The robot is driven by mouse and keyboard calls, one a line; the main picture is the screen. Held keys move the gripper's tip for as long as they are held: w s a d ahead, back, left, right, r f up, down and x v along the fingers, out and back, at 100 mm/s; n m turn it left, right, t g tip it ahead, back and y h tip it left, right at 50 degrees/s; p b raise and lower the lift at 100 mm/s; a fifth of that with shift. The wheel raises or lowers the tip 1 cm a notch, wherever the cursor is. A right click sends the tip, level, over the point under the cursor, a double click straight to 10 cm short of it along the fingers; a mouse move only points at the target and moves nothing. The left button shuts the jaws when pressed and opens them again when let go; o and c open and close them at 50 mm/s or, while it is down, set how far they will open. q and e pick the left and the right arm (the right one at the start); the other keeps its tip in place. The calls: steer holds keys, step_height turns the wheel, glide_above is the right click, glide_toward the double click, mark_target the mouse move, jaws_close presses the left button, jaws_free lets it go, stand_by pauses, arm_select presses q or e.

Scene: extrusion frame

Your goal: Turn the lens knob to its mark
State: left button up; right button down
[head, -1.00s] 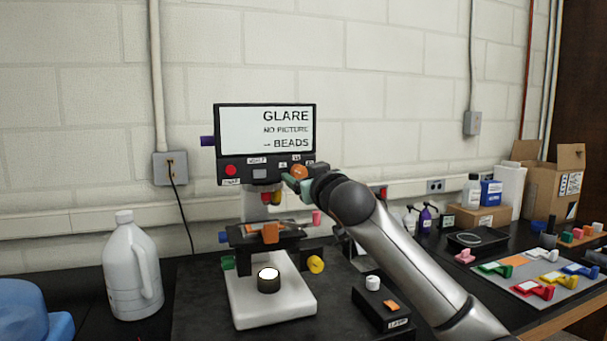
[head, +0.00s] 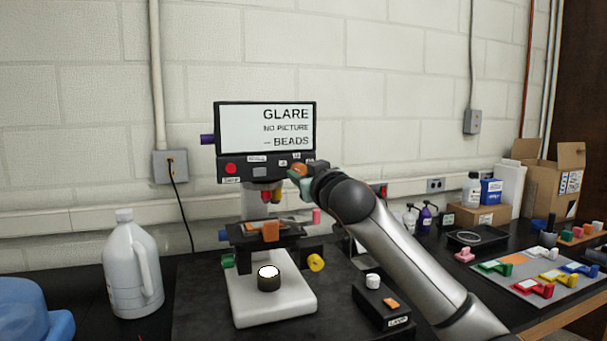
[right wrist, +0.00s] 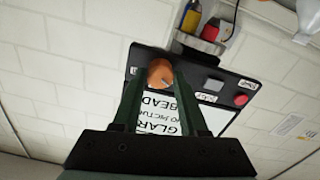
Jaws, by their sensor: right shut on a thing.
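The microscope's front panel carries an orange knob (head: 299,169) at its right end, below the screen (head: 265,130). Small white labels sit beside the knob, too small to read surely. My right gripper (head: 302,180) reaches it from the right and is shut on it. In the right wrist view the orange knob (right wrist: 160,72) sits between the tips of my two green fingers (right wrist: 158,85), with the panel upside down. Any pointer on the knob is hidden or too small to see. The screen reads "GLARE", "NO PICTURE", "BEADS". My left gripper is not in view.
Red and yellow lenses (head: 275,196) hang below the panel, above the stage (head: 240,238). A yellow side knob (head: 316,262) and a lamp box (head: 383,303) are under my right arm. A white jug (head: 132,265) stands left. Coloured parts lie on a grey mat (head: 510,285) at right.

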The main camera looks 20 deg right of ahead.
steer(key=shift+f+m, duration=0.1)
steer(key=shift+m, duration=0.2)
steer(key=m, duration=0.2)
steer(key=shift+m, duration=0.3)
steer(key=m, duration=0.2)
steer(key=shift+m+p, duration=0.35)
steer(key=shift+m, duration=0.05)
steer(key=m+p, duration=0.1)
steer(key=m, duration=0.2)
steer(key=shift+m+p, duration=0.8)
steer(key=shift+m, duration=0.5)
steer(key=shift+c, duration=2.2)
jaws_free()
